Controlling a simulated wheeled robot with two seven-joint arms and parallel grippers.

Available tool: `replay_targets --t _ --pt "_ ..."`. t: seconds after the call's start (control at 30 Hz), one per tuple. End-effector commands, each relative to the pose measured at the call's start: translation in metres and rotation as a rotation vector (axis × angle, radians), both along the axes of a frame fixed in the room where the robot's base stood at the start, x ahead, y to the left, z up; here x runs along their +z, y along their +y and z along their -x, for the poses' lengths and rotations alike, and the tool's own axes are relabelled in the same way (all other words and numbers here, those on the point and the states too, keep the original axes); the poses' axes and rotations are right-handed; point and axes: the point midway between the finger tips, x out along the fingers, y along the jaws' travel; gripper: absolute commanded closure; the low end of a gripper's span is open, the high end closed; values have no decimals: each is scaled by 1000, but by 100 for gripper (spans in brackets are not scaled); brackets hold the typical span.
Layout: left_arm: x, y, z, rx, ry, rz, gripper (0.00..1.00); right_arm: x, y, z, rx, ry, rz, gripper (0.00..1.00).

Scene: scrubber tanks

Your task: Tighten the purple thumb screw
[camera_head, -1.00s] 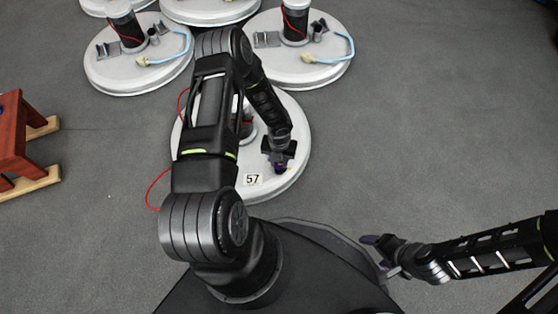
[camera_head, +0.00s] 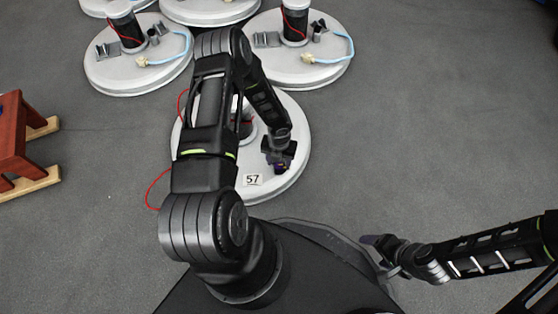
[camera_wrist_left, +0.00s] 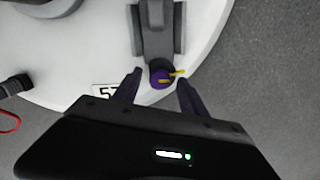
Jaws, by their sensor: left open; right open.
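The purple thumb screw (camera_wrist_left: 160,77) shows in the left wrist view, at the end of a grey bracket (camera_wrist_left: 158,30) on the white tank lid (camera_wrist_left: 95,65). A small yellow piece (camera_wrist_left: 174,76) crosses it. My left gripper (camera_wrist_left: 158,88) is open, with one finger on each side of the screw and gaps between. In the head view my left gripper (camera_head: 279,168) hangs over the right part of the lid and mostly hides the screw. My right gripper (camera_head: 376,254) is open and empty near my base at the lower right.
The lid bears a "57" label (camera_head: 252,180). A red wire (camera_head: 155,185) loops off its left side. Other lids (camera_head: 300,70) with posts and blue hoses stand behind. A red wooden stool (camera_head: 15,140) is at the left. The floor at right is clear.

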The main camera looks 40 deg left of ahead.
Motion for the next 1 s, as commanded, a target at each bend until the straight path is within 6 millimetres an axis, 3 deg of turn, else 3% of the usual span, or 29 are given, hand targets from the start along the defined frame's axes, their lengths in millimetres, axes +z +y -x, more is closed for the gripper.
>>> replay_targets --t 0.23,0.63,1.0 --pt "13 0 0 0 0 0 50 7 0 1 1 2 0 27" --pt "73 0 0 0 -1 0 50 35 -1 5 8 15 -3 27" --pt "78 0 0 0 1 0 50 36 -1 6 8 17 -3 27"
